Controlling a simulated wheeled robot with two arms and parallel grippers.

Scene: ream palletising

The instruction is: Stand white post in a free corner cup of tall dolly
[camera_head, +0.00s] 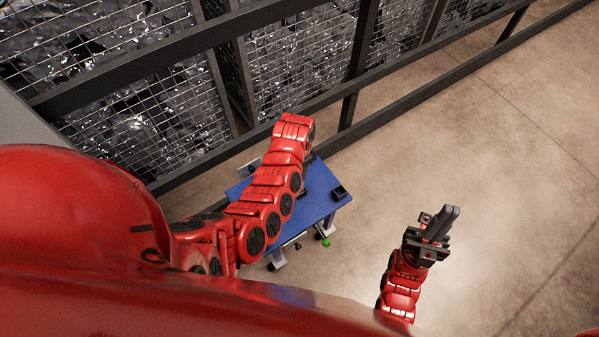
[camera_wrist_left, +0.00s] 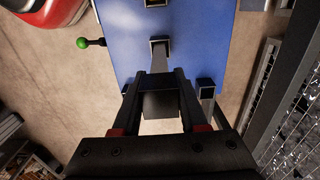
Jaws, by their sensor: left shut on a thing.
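The tall dolly has a blue top (camera_head: 322,192), also seen in the left wrist view (camera_wrist_left: 208,35), with black corner cups. One cup (camera_head: 340,193) shows at its right corner. My left arm covers part of the top and hides my left gripper in the head view.
A green knob (camera_head: 326,243) sticks out beside the dolly, also in the left wrist view (camera_wrist_left: 82,43). A dark rail (camera_head: 345,112) and mesh cages (camera_head: 150,110) stand behind the dolly. The concrete floor (camera_head: 480,140) on the right is clear.

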